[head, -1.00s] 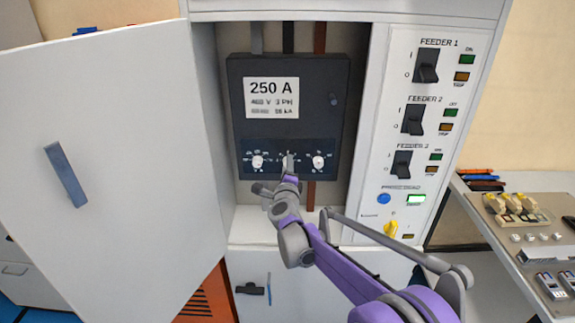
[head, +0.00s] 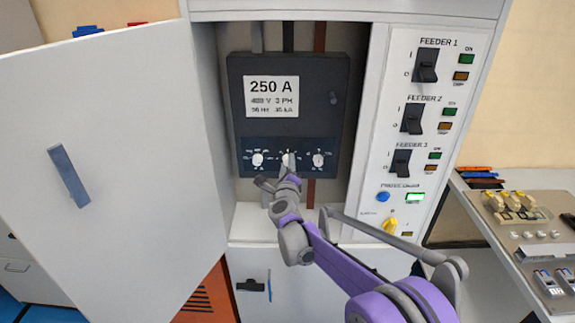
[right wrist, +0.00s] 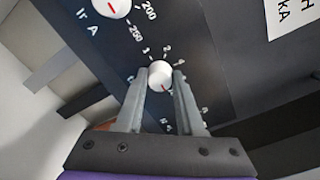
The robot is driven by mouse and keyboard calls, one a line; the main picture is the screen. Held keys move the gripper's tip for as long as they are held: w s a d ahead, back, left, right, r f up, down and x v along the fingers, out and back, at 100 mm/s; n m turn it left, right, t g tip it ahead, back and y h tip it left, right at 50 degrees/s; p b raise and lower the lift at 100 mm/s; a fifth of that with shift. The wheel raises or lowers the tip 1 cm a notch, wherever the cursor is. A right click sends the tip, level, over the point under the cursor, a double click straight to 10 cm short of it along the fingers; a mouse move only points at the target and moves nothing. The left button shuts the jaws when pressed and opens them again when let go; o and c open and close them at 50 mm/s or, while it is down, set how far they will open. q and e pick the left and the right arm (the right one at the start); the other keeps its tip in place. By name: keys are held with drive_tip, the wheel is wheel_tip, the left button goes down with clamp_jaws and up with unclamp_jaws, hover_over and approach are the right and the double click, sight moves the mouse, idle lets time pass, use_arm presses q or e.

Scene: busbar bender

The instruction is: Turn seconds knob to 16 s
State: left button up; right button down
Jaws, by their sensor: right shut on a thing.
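The dark breaker unit (head: 290,113) has a blue panel (head: 273,172) with three white knobs in a row. My right gripper (head: 289,164) is at the middle knob (head: 285,158) and partly covers it. In the right wrist view the gripper (right wrist: 162,79) is shut on this white knob (right wrist: 159,73), one finger on each side. The knob's red mark points down and slightly right in that view, towards the side between the fingers. Small numbers ring the knob; 1 and 2 seem readable, others are blurred or hidden. My left gripper is not in view.
A left knob (head: 258,159) and a right knob (head: 318,159) flank the held one closely. The open cabinet door (head: 120,150) stands at the left. Feeder switches (head: 412,119) are on the white panel at the right.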

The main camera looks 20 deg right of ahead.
drive_tip(key=c, duration=0.5)
unclamp_jaws()
drive_tip(key=b+v, duration=0.1)
drive_tip(key=v, duration=0.9)
drive_tip(key=shift+s+a, duration=0.1)
drive_tip(key=shift+s, duration=0.3)
